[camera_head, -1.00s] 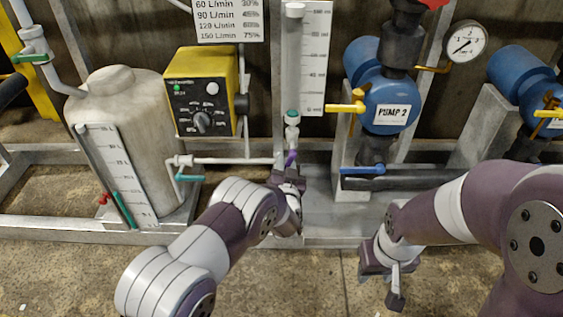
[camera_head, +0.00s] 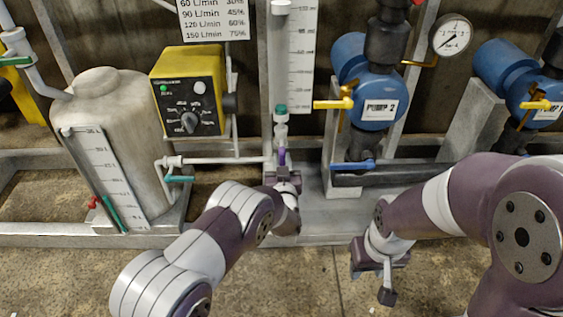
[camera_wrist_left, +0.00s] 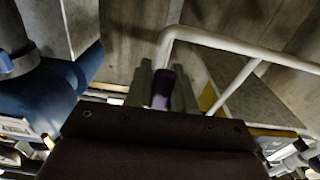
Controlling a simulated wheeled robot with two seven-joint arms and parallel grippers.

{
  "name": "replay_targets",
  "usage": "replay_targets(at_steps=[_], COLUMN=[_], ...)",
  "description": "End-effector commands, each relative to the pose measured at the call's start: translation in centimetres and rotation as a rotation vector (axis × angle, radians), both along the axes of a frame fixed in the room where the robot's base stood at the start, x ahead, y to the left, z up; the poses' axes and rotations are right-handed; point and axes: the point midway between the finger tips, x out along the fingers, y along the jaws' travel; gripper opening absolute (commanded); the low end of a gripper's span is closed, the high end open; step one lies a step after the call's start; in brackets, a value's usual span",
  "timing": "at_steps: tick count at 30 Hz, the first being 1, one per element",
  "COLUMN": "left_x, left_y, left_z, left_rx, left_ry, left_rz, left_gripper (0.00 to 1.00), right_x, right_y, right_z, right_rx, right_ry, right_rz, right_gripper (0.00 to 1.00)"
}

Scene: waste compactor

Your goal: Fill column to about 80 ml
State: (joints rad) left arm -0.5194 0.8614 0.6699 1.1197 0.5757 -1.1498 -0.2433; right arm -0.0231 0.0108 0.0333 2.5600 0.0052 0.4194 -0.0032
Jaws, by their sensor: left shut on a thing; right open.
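The column (camera_head: 280,60) is a narrow upright tube with a white cap, left of a white ml scale (camera_head: 301,60). I cannot make out a liquid level in it. A green-topped fitting (camera_head: 281,110) sits at its foot. Below is a purple valve handle (camera_head: 282,156), standing about upright. My left gripper (camera_head: 283,165) is shut on this handle, which also shows between the fingers in the left wrist view (camera_wrist_left: 163,88). My right gripper (camera_head: 385,283) is open and empty, low in front of the frame, away from the column.
A yellow pump controller (camera_head: 190,92) with a lit green lamp and dial hangs left of the column, beside a pale tank (camera_head: 110,130). Blue PUMP 2 (camera_head: 372,85), with yellow and blue valve handles, stands close on the right. The floor in front is clear.

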Motion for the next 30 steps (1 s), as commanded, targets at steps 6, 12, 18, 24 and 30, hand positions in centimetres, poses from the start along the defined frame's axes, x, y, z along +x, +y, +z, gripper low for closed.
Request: replay_targets(at_steps=[6,12,18,24,30], left_x=[-0.1,-0.1,-0.7,-5.6,-10.5], left_y=[-0.1,0.0,-0.1,-0.1,-0.1], left_z=[-0.2,-0.1,0.2,0.7,0.4], left_rx=[0.001,0.001,0.002,0.004,0.004], left_ry=[0.005,0.003,0.003,0.005,0.005], left_rz=[-0.002,-0.001,-0.001,-0.005,-0.005], left_gripper=[0.32,0.44,0.44,0.44,0.44], right_x=[0.0,0.0,0.0,0.0,0.0], right_y=[0.0,0.0,0.0,0.0,0.0], right_z=[0.0,0.0,0.6,3.5,5.3], right_rx=[0.000,0.000,0.000,0.000,0.000], right_ry=[0.000,0.000,0.000,0.000,0.000], right_rz=[0.000,0.000,0.000,0.000,0.000], right_gripper=[0.43,0.43,0.43,0.43,0.43])
